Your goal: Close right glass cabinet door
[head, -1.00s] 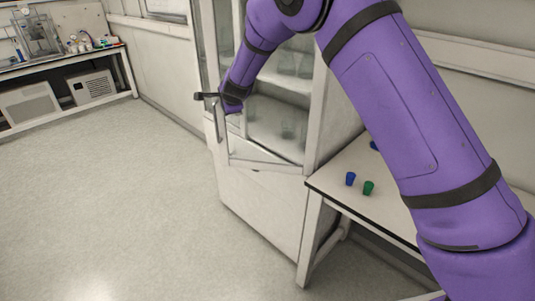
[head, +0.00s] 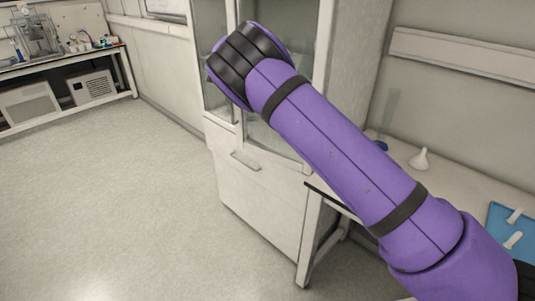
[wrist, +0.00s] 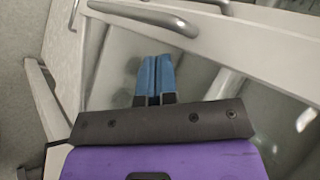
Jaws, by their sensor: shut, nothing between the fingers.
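The white glass cabinet (head: 255,195) stands in the middle of the head view. Its right glass door (head: 265,143) is largely behind my purple arm. The door's lower edge runs close along the cabinet front, so it looks shut or nearly shut; a small gap cannot be ruled out. My gripper is hidden behind the arm in the head view. In the wrist view my gripper (wrist: 155,62) has its blue fingers together and empty, in front of a glass pane (wrist: 195,75). Whether the fingertips touch the glass is unclear.
A white bench (head: 465,185) stands right of the cabinet under my arm, with a white funnel (head: 420,160) and a blue tray (head: 512,228). A lower cabinet handle (head: 245,162) sticks out. Floor at left is clear.

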